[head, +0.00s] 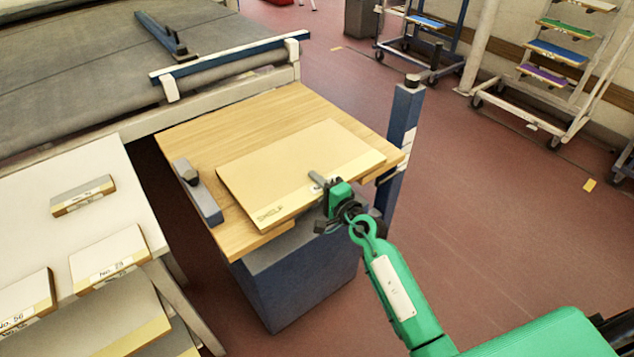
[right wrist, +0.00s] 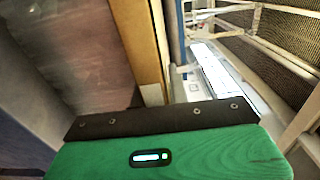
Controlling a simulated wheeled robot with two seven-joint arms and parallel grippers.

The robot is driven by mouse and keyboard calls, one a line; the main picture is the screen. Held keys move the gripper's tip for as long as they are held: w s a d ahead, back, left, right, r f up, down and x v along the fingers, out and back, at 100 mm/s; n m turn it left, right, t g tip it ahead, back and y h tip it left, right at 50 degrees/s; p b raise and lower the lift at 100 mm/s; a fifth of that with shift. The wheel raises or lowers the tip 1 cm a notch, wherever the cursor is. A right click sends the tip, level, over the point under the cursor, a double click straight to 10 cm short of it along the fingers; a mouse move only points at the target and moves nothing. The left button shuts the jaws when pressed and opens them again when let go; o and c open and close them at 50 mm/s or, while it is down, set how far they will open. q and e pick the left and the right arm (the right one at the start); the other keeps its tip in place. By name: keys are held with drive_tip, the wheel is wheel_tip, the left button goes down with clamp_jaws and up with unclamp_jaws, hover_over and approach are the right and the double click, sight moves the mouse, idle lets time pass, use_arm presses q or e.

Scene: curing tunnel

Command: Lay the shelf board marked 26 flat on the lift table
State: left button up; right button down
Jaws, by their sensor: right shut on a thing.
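A pale yellow board (head: 300,165) printed "SHELF" is over the wooden top of the lift table (head: 225,116), roughly parallel to it. I cannot tell whether its whole underside touches the top. No number 26 is readable; my gripper covers part of its front edge. My right gripper (head: 322,186) is shut on the board's front edge, right of the middle. In the right wrist view a wooden edge (right wrist: 142,45) runs beyond the green gripper body; I cannot tell whether it is board or table top. My left gripper is not in view.
A grey stop block (head: 198,192) stands at the table top's left edge and a blue post (head: 403,125) at its right. A conveyor (head: 75,55) lies behind. A white bench (head: 50,165) at left holds several labelled boards. Wheeled racks (head: 560,60) stand back right; the floor at right is clear.

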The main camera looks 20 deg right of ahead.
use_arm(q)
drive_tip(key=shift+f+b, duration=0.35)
use_arm(e)
drive_tip(key=shift+f, duration=0.35)
drive_tip(key=c, duration=1.3)
unclamp_jaws()
drive_tip(key=shift+f, duration=0.2)
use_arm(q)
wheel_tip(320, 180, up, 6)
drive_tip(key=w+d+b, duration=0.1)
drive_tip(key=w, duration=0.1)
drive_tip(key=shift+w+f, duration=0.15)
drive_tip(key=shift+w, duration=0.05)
use_arm(e)
drive_tip(key=v, duration=1.4)
drive_tip(key=shift+a+r, duration=0.1)
drive_tip(key=shift+r, duration=0.1)
drive_tip(key=shift+w, duration=0.1)
